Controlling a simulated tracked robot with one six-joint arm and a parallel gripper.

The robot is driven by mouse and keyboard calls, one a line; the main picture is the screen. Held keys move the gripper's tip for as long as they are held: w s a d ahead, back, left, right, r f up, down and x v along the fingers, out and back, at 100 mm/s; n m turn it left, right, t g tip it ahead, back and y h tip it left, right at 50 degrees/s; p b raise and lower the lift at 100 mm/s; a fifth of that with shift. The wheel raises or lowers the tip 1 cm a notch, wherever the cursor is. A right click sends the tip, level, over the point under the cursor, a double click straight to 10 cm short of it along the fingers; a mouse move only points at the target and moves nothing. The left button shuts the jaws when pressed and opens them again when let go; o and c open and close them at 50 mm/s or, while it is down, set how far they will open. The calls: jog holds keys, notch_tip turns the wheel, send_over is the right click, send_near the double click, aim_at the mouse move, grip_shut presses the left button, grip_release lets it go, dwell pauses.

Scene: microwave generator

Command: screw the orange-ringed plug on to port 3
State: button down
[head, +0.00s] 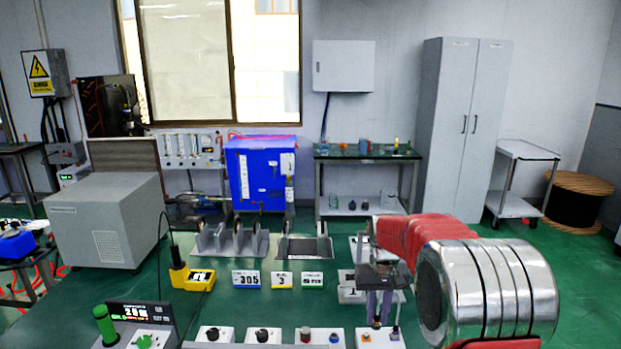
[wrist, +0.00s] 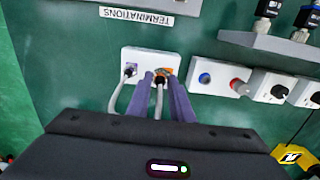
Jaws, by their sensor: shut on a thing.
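The orange-ringed plug (wrist: 164,73) sits at the right end of a white block (wrist: 147,63) in the wrist view, its dark body and grey cable between my fingers. The orange also shows low in the head view (head: 366,337). My gripper (wrist: 161,78) points down at it, with its purple-grey fingers shut on the plug; it shows from the side in the head view (head: 378,322). I cannot tell whether the plug is still seated in the block. A yellow-and-white sign marked 3 (head: 282,281) stands mid-bench, but I cannot tell which port it marks.
A purple-ringed plug (wrist: 129,70) with a grey cable is close left on the same block. White blocks with a blue and a red piece (wrist: 220,80) and black knobs (wrist: 280,91) stand to the right. A TERMINATIONS label (wrist: 137,17) lies on clear green bench.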

jog(key=shift+s+d+f, duration=0.1)
jog(key=shift+s+d, duration=0.75)
jog(key=shift+d, duration=0.05)
jog(key=shift+s+d+f, duration=0.2)
jog(key=shift+s+d, duration=1.5)
jog(key=shift+d, duration=0.15)
jog(key=shift+s+d+f, duration=0.15)
jog(key=shift+s+d, duration=0.7)
jog(key=shift+d, duration=0.1)
jog(key=shift+s+d+f, duration=0.1)
jog(key=shift+s+d, duration=0.75)
jog(key=shift+d, duration=0.05)
jog(key=shift+d, duration=0.1)
jog(key=shift+s+d+f, duration=0.2)
jog(key=shift+s+d, duration=1.45)
jog(key=shift+d, duration=0.1)
jog(key=shift+s+d+f, duration=0.15)
jog(key=shift+s+d, duration=1.15)
jog(key=shift+d, duration=0.05)
